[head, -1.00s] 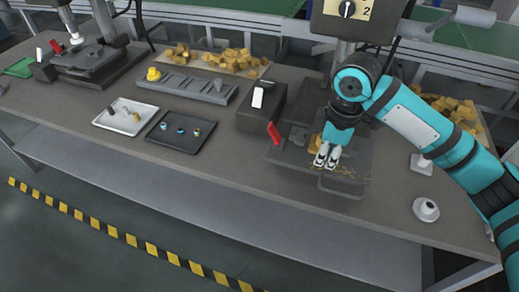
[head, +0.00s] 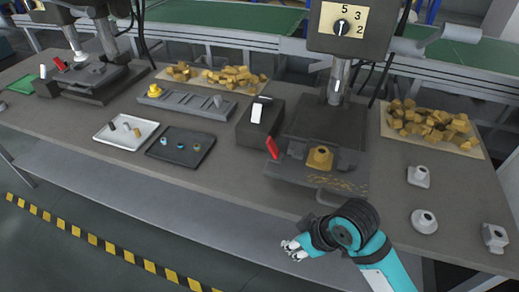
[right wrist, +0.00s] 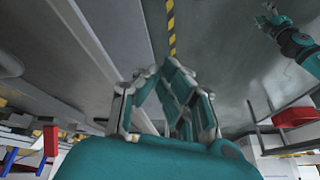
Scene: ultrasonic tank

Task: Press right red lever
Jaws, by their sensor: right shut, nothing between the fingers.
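The right red lever (head: 272,148) stands tilted at the left side of the right machine's base plate (head: 300,172). A gold-coloured part (head: 320,158) sits in the fixture on this machine. My right gripper (head: 293,249) is shut and empty, in front of the bench edge and below the lever, well apart from it. Its closed fingers also show in the right wrist view (right wrist: 170,100). A teal arm with a small gripper (right wrist: 268,18), apparently my left, shows at the top right of the right wrist view; its jaws are too small to judge.
A black box with a white switch (head: 258,115) stands left of the lever. A dark tray (head: 181,147) and a white tray (head: 125,131) lie further left. Gold parts lie in a pile (head: 430,122) at right. Several grey parts (head: 423,220) stand on the bench's right.

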